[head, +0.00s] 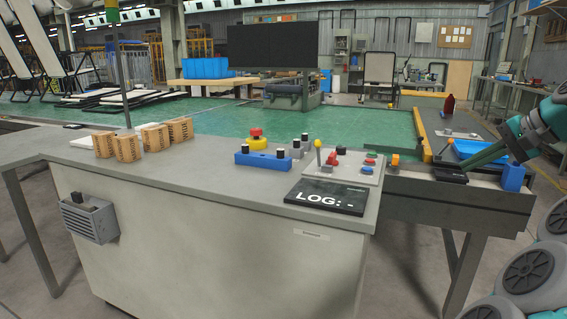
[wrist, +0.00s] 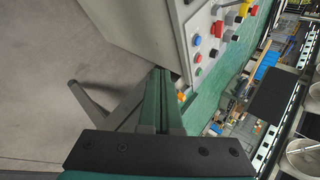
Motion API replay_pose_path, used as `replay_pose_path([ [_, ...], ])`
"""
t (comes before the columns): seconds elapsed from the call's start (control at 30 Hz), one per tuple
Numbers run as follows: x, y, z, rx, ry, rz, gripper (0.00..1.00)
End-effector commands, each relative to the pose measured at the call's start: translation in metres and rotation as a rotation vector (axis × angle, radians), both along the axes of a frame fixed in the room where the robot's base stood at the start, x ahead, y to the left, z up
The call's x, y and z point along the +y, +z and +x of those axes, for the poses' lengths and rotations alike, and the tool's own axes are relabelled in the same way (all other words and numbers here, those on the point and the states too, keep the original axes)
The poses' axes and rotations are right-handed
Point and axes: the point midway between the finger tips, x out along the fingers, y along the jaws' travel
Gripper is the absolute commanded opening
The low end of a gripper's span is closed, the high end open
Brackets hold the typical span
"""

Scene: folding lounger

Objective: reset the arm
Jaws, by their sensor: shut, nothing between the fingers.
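My gripper (head: 470,163) reaches in from the right edge of the head view, beside the right end of the control counter (head: 210,175). In the wrist view my gripper (wrist: 158,75) has its two green fingers together, with nothing held. The fingertips point toward the edge of the counter; I cannot tell the exact gap. On the counter is a control panel (head: 345,178) with a yellow-knobbed lever (head: 319,145) and coloured buttons. The panel also shows in the wrist view (wrist: 198,22), turned sideways.
A black "LOG: -" display (head: 327,198), a blue button box (head: 262,161), a red emergency button (head: 256,133) and several small cardboard boxes (head: 126,148) stand on the counter. A blue tray (head: 470,149) and red bottle (head: 449,104) are at right.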

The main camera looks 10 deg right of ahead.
Motion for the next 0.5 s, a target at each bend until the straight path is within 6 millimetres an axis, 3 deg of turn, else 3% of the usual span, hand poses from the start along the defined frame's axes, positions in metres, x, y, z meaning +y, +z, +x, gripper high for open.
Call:
replay_pose_path([
  [0.27,0.061,-0.006,0.023,0.032,0.139,-0.026,0.00],
  [0.37,0.094,-0.010,0.030,0.049,0.209,-0.043,0.00],
  [0.5,0.158,-0.025,0.037,0.093,0.342,-0.083,0.00],
])
